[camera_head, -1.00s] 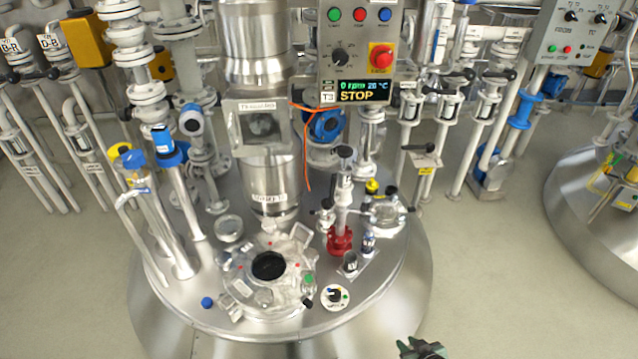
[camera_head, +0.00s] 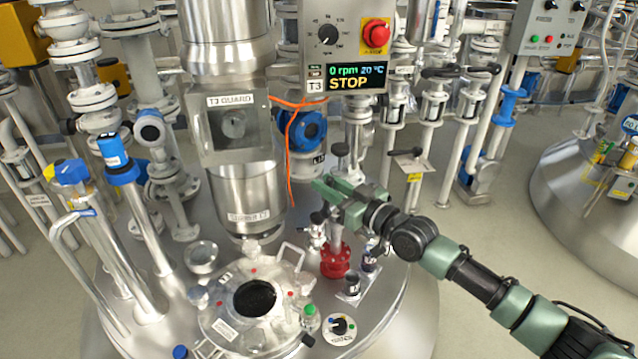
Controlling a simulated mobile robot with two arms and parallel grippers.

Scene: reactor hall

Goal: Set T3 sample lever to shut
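The T3 vessel top (camera_head: 400,305) fills the lower middle. A small round white plate (camera_head: 341,326) with a black handle and coloured marks sits at its front right. Its lettering is too small to read, so I cannot be sure it is the sample lever. A red flanged fitting (camera_head: 336,262) stands behind it, with a small valve (camera_head: 318,228) to its left. My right gripper (camera_head: 322,188), green and dark, reaches in from the right above the red fitting, apart from the round plate. Its fingers overlap the pipework, and their gap is unclear. My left gripper is out of view.
The T3 panel (camera_head: 345,80) above reads 0 rpm, 20 °C, STOP. An open black port (camera_head: 255,298) is left of the round plate. An orange cable (camera_head: 290,150) hangs near my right gripper. Another vessel (camera_head: 575,190) stands at right. Floor between the vessels is clear.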

